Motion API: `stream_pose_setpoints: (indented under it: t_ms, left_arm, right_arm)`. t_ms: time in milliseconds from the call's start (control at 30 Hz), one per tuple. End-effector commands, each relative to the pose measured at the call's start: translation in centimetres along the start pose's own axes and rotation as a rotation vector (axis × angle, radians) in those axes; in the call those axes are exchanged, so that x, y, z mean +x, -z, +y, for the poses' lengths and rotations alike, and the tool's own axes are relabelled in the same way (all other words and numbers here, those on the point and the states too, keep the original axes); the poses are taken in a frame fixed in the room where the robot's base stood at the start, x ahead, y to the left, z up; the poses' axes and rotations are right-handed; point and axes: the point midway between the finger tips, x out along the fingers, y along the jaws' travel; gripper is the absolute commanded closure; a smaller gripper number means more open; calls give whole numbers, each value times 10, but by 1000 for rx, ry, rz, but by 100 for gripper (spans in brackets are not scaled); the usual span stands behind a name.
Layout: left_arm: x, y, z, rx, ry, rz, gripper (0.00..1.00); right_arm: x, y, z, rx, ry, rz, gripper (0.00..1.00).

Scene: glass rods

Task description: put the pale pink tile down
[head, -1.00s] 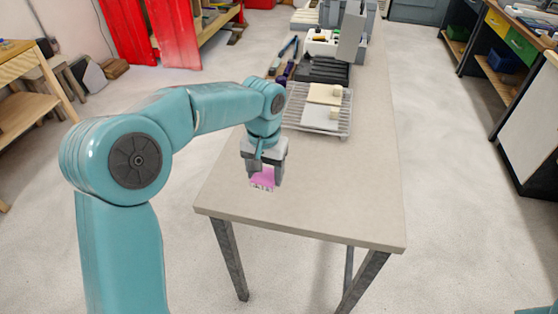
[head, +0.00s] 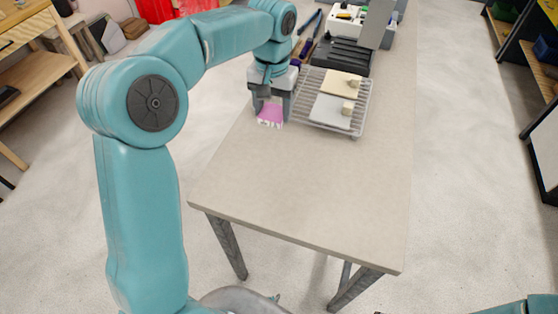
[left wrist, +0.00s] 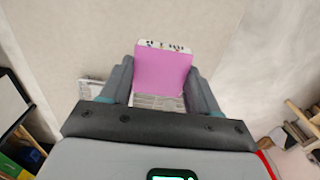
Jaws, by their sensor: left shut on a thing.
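The pale pink tile (head: 269,115) is a flat square with a white strip bearing small dark marks along one edge. My left gripper (head: 271,106) is shut on it, above the left side of the table, just left of the wire rack. The left wrist view shows the tile (left wrist: 163,73) between the two grey fingers of the gripper (left wrist: 162,85). I cannot tell whether the tile touches the table. My right gripper is not in view.
The wire rack (head: 360,117) holds a cream tile (head: 341,80) and a light grey tile (head: 329,109), each with a small block. Behind it are a black ribbed tray (head: 343,55) and tools. The front of the table (head: 305,195) is clear.

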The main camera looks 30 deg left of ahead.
Motion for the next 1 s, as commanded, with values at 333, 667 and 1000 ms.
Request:
stream_pose_setpoints:
  t_ms: [333, 667, 1000]
  left_arm:
    - [67, -8, -2, -2, 1, -8, 80]
    - [146, -8, -1, -2, 0, -3, 80]
    - [190, -5, 0, -2, 0, -3, 80]
  right_arm:
    - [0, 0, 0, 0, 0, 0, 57]
    - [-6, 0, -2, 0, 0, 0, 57]
    - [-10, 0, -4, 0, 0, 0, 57]
